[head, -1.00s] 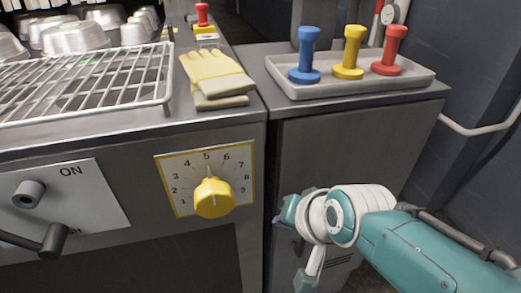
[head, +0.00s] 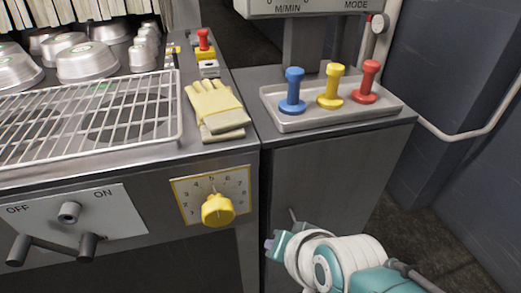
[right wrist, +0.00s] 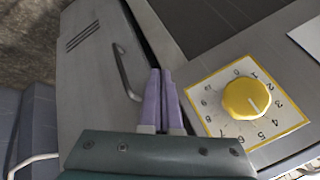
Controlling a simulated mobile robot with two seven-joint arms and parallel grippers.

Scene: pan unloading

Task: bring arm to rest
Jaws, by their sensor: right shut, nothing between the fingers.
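My right arm (head: 345,262) comes in at the bottom right of the head view, in front of the grey cabinet. Its gripper (head: 268,244) points left, toward the cabinet front below the yellow dial. In the right wrist view the purple fingers of my right gripper (right wrist: 160,72) lie together, shut and empty. They are apart from the yellow dial (right wrist: 246,98), which sits beside them on a numbered plate. The dial also shows in the head view (head: 218,209). My left arm is not in view.
Blue (head: 293,90), yellow (head: 331,87) and red (head: 367,82) stamps stand in a grey tray (head: 300,123) on the cabinet. Gloves (head: 213,108) lie beside a wire rack (head: 90,120). Metal pans (head: 88,62) stand behind it. An ON/OFF lever (head: 50,245) sticks out at left.

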